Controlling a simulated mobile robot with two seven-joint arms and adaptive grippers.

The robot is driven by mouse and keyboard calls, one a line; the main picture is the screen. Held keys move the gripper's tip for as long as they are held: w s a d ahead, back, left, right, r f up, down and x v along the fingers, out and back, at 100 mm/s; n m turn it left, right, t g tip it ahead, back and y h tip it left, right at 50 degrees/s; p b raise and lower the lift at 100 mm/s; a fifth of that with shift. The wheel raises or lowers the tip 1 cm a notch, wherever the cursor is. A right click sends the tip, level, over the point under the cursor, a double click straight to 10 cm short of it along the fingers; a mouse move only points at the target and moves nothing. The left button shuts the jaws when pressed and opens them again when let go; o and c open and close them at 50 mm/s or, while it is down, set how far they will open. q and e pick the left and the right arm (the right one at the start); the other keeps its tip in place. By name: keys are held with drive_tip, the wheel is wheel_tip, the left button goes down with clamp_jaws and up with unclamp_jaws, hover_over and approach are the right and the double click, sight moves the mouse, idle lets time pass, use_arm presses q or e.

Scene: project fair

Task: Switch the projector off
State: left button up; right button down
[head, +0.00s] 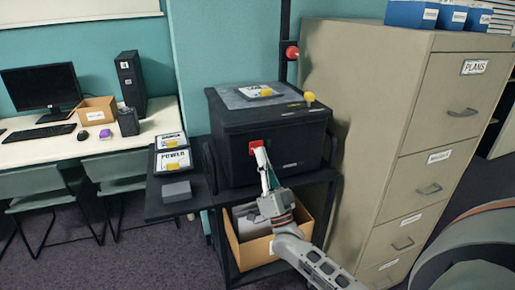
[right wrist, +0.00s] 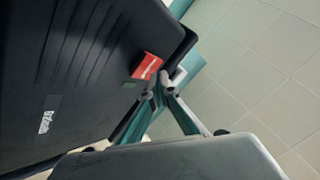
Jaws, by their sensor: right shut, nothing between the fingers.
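The projector appears to be the large black box (head: 230,118) on a dark cart; its black casing (right wrist: 60,60) fills the left of the right wrist view. A small red switch (head: 256,144) sits on its front and also shows as a red block (right wrist: 147,66) in the right wrist view. My right gripper (head: 262,154) is shut and empty, its tips right at the switch, partly covering it in the head view. In the right wrist view the fingertips (right wrist: 170,80) are close beside the red block; I cannot tell whether they touch. My left gripper is not in view.
A cardboard box (head: 256,250) sits on the cart's lower shelf. A beige filing cabinet (head: 345,110) stands close on the right. A side shelf (head: 160,207) holds cards, one labelled POWER (head: 174,161). A desk with a monitor (head: 40,88) is at the left.

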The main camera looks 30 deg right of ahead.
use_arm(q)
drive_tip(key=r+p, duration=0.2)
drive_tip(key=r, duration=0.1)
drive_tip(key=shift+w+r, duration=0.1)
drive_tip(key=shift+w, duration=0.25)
use_arm(e)
drive_tip(key=s+a, duration=0.1)
drive_tip(key=s, duration=0.5)
drive_tip(key=shift+a, duration=0.2)
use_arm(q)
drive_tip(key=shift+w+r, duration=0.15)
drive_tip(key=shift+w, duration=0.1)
use_arm(e)
drive_tip(key=shift+w, duration=0.1)
